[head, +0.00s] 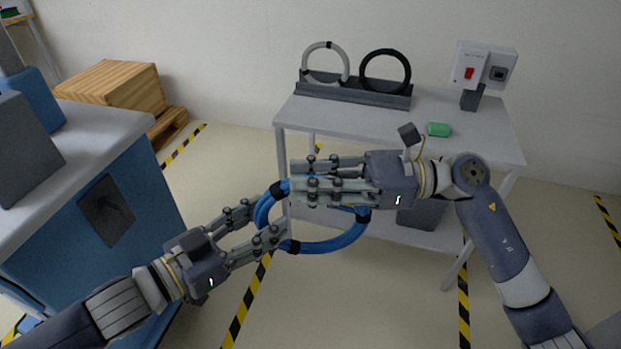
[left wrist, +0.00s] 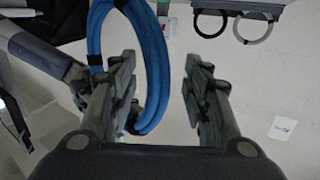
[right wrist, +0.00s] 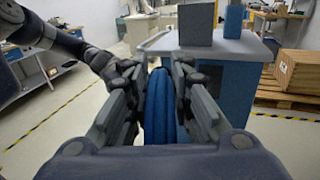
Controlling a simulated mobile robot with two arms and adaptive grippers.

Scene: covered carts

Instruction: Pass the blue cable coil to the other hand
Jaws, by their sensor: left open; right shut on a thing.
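The blue cable coil (head: 325,246) with black ties hangs in the air between my two grippers, in front of the grey table. My right gripper (head: 300,178) is shut on the coil. In the right wrist view the coil (right wrist: 160,108) sits between its fingers. My left gripper (head: 262,222) is open, with its fingers around the coil's left side in the head view. In the left wrist view the coil (left wrist: 153,60) stands between the open fingers, nearer the left finger, and a gap shows at the right finger. I cannot tell whether the left finger touches it.
The grey table (head: 290,112) holds a rack (head: 350,92) with a grey ring (head: 308,62) and a black ring (head: 408,68), a green object (head: 438,129) and a switch box (head: 468,66). A blue cart (head: 140,215) stands left; a wooden crate (head: 110,90) is behind it.

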